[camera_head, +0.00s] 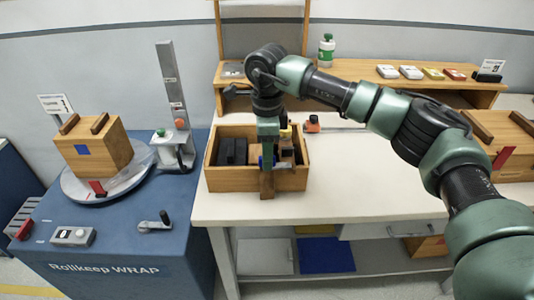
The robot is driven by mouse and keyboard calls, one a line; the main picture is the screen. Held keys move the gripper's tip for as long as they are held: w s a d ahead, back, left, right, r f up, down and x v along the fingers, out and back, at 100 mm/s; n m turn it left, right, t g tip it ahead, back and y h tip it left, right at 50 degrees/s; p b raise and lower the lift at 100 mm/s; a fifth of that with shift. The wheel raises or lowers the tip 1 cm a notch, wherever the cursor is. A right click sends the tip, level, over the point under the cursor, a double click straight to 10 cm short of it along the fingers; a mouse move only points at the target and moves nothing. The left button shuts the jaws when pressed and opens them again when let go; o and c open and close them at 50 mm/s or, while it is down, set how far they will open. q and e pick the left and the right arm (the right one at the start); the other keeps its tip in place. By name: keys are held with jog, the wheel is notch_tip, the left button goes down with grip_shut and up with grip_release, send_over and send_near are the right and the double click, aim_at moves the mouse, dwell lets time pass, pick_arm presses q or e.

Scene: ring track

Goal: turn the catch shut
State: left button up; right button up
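My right arm comes in from the right and its gripper (267,165) points down at the front of an open wooden tray (222,183). Its fingertips are small and mixed with the tray's contents, so I cannot tell whether they are apart or hold anything. A brown upright piece (267,184) shows just below it at the tray's front wall. No part is clearly marked as the catch. Red pieces show at the front of the turntable (97,188) and on the wooden box at the right edge (503,157). My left gripper is not in view.
A wooden box (85,155) with dark strips sits on a round turntable (130,181) on the blue wrap station. A grey post (168,80), a control box (73,236) and a crank (154,222) stand there too. The white tabletop (350,190) right of the tray is clear.

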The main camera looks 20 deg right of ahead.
notch_tip(320, 180, up, 8)
jog(key=shift+f+b, duration=0.1)
jog(key=shift+b, duration=0.45)
